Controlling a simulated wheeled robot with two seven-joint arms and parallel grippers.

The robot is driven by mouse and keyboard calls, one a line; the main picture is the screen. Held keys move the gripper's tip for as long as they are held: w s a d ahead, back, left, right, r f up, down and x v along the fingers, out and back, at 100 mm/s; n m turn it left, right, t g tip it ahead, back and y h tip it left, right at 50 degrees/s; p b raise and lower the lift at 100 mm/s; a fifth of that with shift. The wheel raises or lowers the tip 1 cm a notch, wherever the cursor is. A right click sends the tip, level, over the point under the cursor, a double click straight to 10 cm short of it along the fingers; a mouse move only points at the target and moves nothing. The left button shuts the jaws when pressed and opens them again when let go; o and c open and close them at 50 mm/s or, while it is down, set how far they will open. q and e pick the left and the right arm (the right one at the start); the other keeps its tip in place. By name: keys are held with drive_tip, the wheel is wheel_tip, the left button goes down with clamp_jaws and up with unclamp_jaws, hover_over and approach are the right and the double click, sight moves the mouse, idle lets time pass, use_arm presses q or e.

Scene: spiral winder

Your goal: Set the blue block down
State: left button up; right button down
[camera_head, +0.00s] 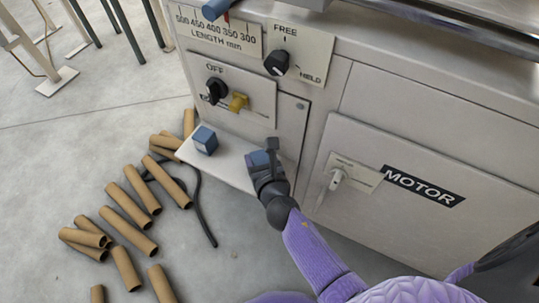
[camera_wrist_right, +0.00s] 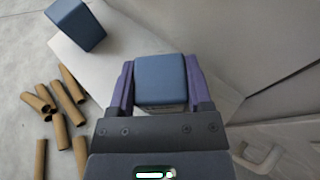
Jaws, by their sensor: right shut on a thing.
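My right gripper (camera_head: 264,158) is at the right part of a small white shelf (camera_head: 229,161) on the front of the machine. In the right wrist view its two purple fingers (camera_wrist_right: 160,84) are shut on a blue block (camera_wrist_right: 161,79). In the head view this held block (camera_head: 257,160) shows partly between the fingers. I cannot tell whether its underside touches the shelf. A second blue block (camera_head: 205,140) stands on the shelf to the left, apart from the gripper; it also shows at the upper left of the wrist view (camera_wrist_right: 75,24). My left gripper is not in view.
Several cardboard tubes (camera_head: 127,204) and a black cable (camera_head: 203,216) lie on the floor at left. Shelf between the blocks is clear.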

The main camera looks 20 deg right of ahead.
drive_tip(key=shift+a+r, duration=0.15)
drive_tip(key=shift+f, duration=0.2)
drive_tip(key=shift+c, duration=1.8)
unclamp_jaws()
drive_tip(key=o, duration=0.4)
drive_tip(key=shift+c, duration=0.2)
drive_tip(key=shift+r, duration=0.35)
use_arm(q)
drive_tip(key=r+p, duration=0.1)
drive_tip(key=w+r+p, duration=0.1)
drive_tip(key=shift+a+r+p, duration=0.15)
drive_tip(key=shift+p, duration=0.25)
use_arm(e)
drive_tip(key=v, duration=1.2)
drive_tip(key=shift+f, duration=0.2)
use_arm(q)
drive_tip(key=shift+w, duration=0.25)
